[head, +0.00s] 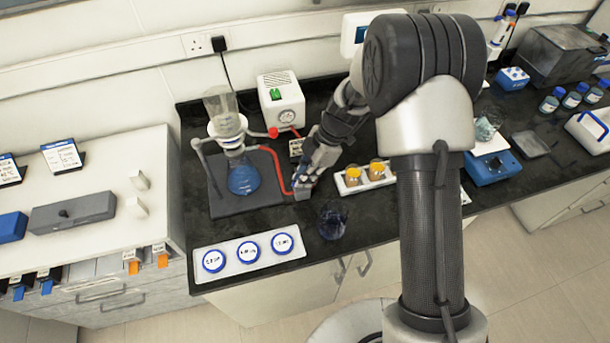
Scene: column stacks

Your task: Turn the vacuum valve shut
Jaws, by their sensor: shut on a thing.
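The filtration setup has a glass funnel (220,104) above a flask of blue liquid (243,178) on a dark base (222,206). A white vacuum pump (282,100) with a green switch and a gauge stands behind it. A red hose (275,162) runs beside the flask toward my gripper. A round red knob (273,132) sits between flask and pump; I cannot tell whether it is the valve. My gripper (302,190) points down, low over the bench right of the flask, shut on a small grey thing at its fingertips. Its fingers hide most of that thing.
A white rack with orange-topped jars (348,187) stands just right of my gripper. A dark glass beaker (332,222) stands at the front edge. A white tray (225,268) with several blue-rimmed discs lies front left. A blue-based balance (492,168) stands to the right.

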